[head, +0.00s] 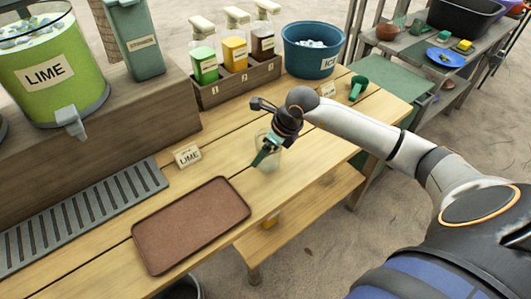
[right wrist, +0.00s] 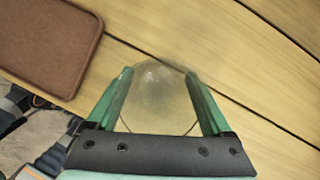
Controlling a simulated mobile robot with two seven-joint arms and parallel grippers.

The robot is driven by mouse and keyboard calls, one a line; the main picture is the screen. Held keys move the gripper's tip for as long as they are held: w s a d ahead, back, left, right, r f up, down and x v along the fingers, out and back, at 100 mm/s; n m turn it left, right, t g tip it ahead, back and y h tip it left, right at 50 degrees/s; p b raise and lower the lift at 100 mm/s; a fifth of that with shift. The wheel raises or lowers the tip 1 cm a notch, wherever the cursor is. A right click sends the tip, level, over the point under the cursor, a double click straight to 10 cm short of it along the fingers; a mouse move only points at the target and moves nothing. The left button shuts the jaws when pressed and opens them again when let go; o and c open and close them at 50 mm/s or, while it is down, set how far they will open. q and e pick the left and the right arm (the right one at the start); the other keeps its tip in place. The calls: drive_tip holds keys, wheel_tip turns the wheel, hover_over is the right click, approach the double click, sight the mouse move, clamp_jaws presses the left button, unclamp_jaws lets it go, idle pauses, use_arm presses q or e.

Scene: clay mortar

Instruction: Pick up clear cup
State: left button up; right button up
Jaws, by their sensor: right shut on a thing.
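The clear cup (right wrist: 158,95) is see-through and sits between the two green fingers of my right gripper (right wrist: 160,82) in the right wrist view. The fingers are shut on its sides. In the head view the cup (head: 272,152) shows faintly at the fingers of my right gripper (head: 262,157), over the wooden table right of the LIME card. I cannot tell whether its base touches the table. My left gripper is not in view.
A brown tray (head: 192,224) lies on the table (head: 215,160), left of the cup. A LIME card (head: 188,155), a rack of bottles (head: 237,82), a blue ICE bucket (head: 312,52) and a green LIME dispenser (head: 50,75) stand behind. A green scoop (head: 357,87) lies to the right.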

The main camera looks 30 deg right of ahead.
sight(278, 153)
drive_tip(key=v, duration=0.4)
drive_tip(key=s+v, duration=0.1)
drive_tip(key=v, duration=0.3)
drive_tip(key=shift+s+a+f, duration=0.1)
drive_tip(key=shift+s+f, duration=0.05)
drive_tip(key=shift+f, duration=0.05)
use_arm(q)
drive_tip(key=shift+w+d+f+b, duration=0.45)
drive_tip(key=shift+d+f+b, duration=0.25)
drive_tip(key=shift+b, duration=0.65)
use_arm(e)
drive_tip(key=s+d+r, duration=0.2)
drive_tip(key=s+r, duration=0.3)
drive_tip(key=s, duration=0.4)
drive_tip(key=shift+s, duration=0.2)
drive_tip(key=shift+d+f, duration=0.1)
